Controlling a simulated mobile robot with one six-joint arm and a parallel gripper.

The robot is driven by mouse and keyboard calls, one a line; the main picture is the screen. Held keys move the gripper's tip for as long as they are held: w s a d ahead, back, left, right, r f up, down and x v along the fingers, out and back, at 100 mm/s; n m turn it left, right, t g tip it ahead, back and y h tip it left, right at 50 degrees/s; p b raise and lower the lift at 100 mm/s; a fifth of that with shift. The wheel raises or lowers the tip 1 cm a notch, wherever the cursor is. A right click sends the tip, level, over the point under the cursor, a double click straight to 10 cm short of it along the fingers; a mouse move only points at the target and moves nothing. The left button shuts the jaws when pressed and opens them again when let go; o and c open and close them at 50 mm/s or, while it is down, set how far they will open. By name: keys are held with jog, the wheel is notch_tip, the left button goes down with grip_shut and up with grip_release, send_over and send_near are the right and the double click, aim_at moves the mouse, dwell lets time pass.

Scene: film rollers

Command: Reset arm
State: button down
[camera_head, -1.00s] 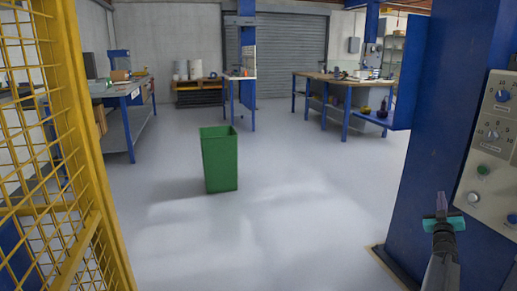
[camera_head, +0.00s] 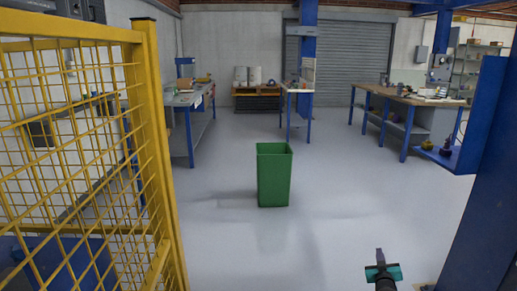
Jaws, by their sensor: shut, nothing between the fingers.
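My gripper (camera_head: 380,258) shows at the lower right of the head view, dark with a teal part across it. Its fingers are shut and hold nothing. It points forward over the pale floor, left of a blue column, apart from everything around it. The rest of my arm is mostly cut off by the bottom edge.
A yellow mesh fence (camera_head: 158,150) stands close on the left. A blue column (camera_head: 490,220) stands close on the right. A green bin (camera_head: 273,176) stands on open floor ahead. Workbenches (camera_head: 405,98) and a roller shutter (camera_head: 340,60) are farther back.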

jog(key=s+a+f+g+y+p, duration=0.2)
jog(key=a+f+p, duration=0.15)
jog(key=a, duration=0.55)
jog(key=s+a+f+g+y+p, duration=0.1)
jog(key=s+a+f+p, duration=0.2)
jog(key=a, duration=0.5)
jog(key=s+a+f+g+y+p, duration=0.1)
jog(key=s+a+f+g+p, duration=0.4)
jog(key=s+a+f, duration=0.55)
jog(key=s+a+f+n+g+y+p, duration=0.1)
jog(key=s+a+g+p, duration=0.2)
jog(key=s, duration=0.6)
jog(key=s+a+g+p, duration=0.1)
jog(key=s+a+g, duration=0.2)
jog(key=s+a, duration=0.4)
jog(key=s+r+g, duration=0.1)
jog(key=s+g, duration=0.2)
jog(key=s, duration=0.7)
jog(key=s+a+r+g+y, duration=0.1)
jog(key=s+g, duration=0.3)
jog(key=s, duration=0.5)
jog(key=shift+s+a+r+m, duration=0.2)
jog(key=shift+s+r+m, duration=0.2)
jog(key=shift+r, duration=0.1)
jog(key=shift+w, duration=0.1)
